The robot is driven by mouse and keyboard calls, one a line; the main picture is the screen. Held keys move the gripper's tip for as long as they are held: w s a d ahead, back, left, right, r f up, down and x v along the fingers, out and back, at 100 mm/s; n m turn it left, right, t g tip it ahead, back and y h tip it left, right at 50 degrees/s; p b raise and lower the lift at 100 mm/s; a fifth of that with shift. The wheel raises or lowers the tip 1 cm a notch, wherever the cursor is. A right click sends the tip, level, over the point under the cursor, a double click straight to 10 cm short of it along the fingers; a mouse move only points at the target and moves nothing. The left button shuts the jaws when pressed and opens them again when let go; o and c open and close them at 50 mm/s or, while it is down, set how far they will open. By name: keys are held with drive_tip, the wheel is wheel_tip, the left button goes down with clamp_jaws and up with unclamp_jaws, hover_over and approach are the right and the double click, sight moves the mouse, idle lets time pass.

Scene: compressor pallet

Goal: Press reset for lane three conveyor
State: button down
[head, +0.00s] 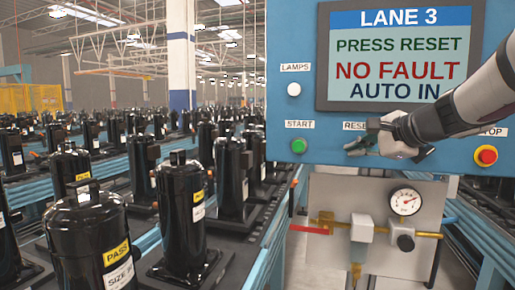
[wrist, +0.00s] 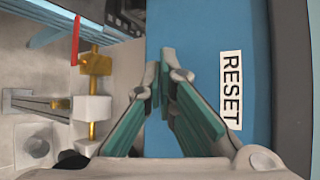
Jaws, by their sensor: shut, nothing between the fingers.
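The blue lane 3 control panel (head: 290,165) carries a screen (head: 400,55) reading "LANE 3, PRESS RESET, NO FAULT, AUTO IN". The RESET label (head: 353,126) is partly covered by my gripper (head: 352,147); it shows whole in the wrist view (wrist: 230,88). The reset button itself is hidden behind my gripper in both views. My gripper is shut and empty, its fingertips (wrist: 161,82) at the panel just below the label. I cannot tell whether they touch the button.
A green start button (head: 298,146) sits left of my gripper, a red stop button (head: 486,155) right. A white lamp (head: 294,89) is above start. Below hangs a plate with a gauge (head: 405,201) and brass piping (head: 335,222). Black compressors (head: 85,235) fill the conveyors at left.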

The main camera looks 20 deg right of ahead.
drive_tip(key=shift+w+d, duration=0.3)
drive_tip(key=shift+w, duration=0.15)
idle(0.8)
drive_tip(key=shift+s, duration=0.15)
drive_tip(key=shift+s+a, duration=0.5)
drive_tip(key=shift+s, duration=0.15)
drive_tip(key=s+a, duration=0.2)
drive_tip(key=s, duration=0.2)
drive_tip(key=shift+s+a, duration=0.1)
drive_tip(key=shift+a, duration=0.3)
idle(0.3)
idle(0.4)
